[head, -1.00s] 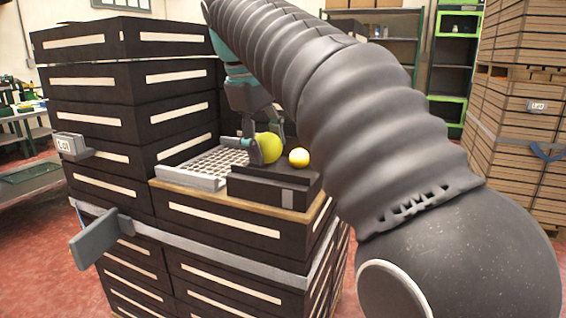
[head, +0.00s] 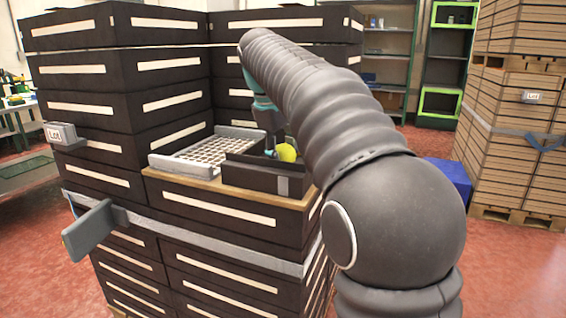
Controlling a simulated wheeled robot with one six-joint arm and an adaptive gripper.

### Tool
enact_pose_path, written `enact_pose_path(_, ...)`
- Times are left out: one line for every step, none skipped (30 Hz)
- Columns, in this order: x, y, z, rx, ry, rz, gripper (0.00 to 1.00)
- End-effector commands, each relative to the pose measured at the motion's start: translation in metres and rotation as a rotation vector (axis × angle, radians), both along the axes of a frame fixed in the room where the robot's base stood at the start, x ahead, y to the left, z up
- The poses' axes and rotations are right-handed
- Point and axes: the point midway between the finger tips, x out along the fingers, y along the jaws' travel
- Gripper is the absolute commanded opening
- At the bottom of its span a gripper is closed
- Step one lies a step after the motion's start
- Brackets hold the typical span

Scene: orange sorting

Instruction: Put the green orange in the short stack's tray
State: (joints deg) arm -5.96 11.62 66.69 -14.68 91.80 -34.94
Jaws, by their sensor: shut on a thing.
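The green orange (head: 287,152) shows as a yellow-green ball at the back right of the low black tray, partly covered by my arm. My gripper (head: 272,148) points down over this tray and is shut on the orange; the far finger and the contact are largely hidden. The black tray (head: 262,181) stands on top of the short stack (head: 218,209), at its right side. A light grid-bottomed tray (head: 184,172) stands beside it on the left.
Taller stacks of dark crates (head: 86,122) rise left of and behind the short stack. A grey bracket (head: 92,231) juts out at the front left. A blue bin (head: 448,180) and a pallet stack (head: 515,130) stand at the right. Red floor lies open between.

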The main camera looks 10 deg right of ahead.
Motion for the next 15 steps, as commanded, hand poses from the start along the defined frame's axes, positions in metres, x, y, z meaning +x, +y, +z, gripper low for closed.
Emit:
enact_pose_path(0.0,0.0,-0.009,0.0,0.0,0.001,0.12)
enact_pose_path(-0.001,0.0,-0.013,0.0,0.002,0.001,0.12)
enact_pose_path(0.0,0.0,-0.016,0.0,0.0,0.0,0.12)
enact_pose_path(0.0,0.0,-0.018,0.0,0.0,0.0,0.12)
enact_pose_path(0.0,0.0,-0.019,0.0,0.0,0.0,0.12)
enact_pose_path(0.0,0.0,-0.019,0.001,-0.001,0.0,0.12)
enact_pose_path(0.0,0.0,-0.019,0.001,-0.001,0.0,0.12)
enact_pose_path(0.0,0.0,-0.019,0.001,-0.001,0.0,0.12)
enact_pose_path(0.0,0.0,-0.019,0.001,-0.001,-0.001,0.12)
enact_pose_path(0.0,0.0,-0.019,0.001,-0.001,-0.001,0.12)
enact_pose_path(0.0,0.0,-0.019,0.001,-0.001,-0.001,0.12)
enact_pose_path(0.0,0.0,-0.019,0.001,-0.001,0.0,0.12)
enact_pose_path(0.0,0.0,-0.019,0.001,-0.001,0.0,0.12)
enact_pose_path(0.0,0.0,-0.02,0.001,-0.001,0.0,0.12)
enact_pose_path(0.0,0.0,-0.021,0.001,-0.001,0.0,0.12)
